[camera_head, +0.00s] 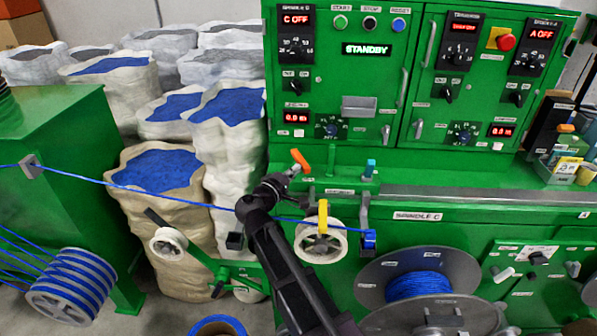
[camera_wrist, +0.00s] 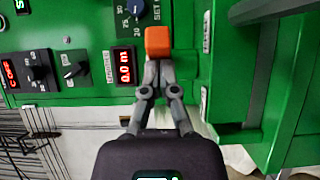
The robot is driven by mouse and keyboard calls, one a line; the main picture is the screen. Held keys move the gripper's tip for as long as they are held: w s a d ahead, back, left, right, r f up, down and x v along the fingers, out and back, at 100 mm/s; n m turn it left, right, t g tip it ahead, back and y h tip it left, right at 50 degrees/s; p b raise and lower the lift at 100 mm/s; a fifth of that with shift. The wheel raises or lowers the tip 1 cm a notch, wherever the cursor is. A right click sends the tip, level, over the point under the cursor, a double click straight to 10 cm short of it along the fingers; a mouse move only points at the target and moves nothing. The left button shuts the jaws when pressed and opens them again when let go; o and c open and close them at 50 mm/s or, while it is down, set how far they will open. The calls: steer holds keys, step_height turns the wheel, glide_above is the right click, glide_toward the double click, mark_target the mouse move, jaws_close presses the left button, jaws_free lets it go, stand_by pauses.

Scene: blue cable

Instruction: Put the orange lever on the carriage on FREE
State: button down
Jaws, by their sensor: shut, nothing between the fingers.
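The orange lever (camera_head: 300,160) stands at the left end of the green carriage (camera_head: 345,177), tilted with its top to the left. In the wrist view the lever's orange end (camera_wrist: 158,41) is straight ahead of my fingertips. My gripper (camera_head: 294,171) is just below and left of the lever. In the wrist view my gripper (camera_wrist: 159,66) has its fingers together with nothing between them. The fingertips look very close to the orange end; I cannot tell if they touch. The small label beside the lever is too small to read.
The green control cabinet (camera_head: 345,75) rises behind the carriage. A blue cable (camera_head: 160,194) runs from the left behind my arm toward the guide wheel (camera_head: 320,243), which has a yellow part above it. A teal-topped knob (camera_head: 370,167) stands right of the lever. Spindle C (camera_head: 420,285) is lower right.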

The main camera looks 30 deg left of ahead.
stand_by(0.4)
steer(key=shift+s, duration=0.15)
steer(key=s, duration=1.2)
steer(key=shift+s+a, duration=0.4)
steer(key=shift+a, duration=0.05)
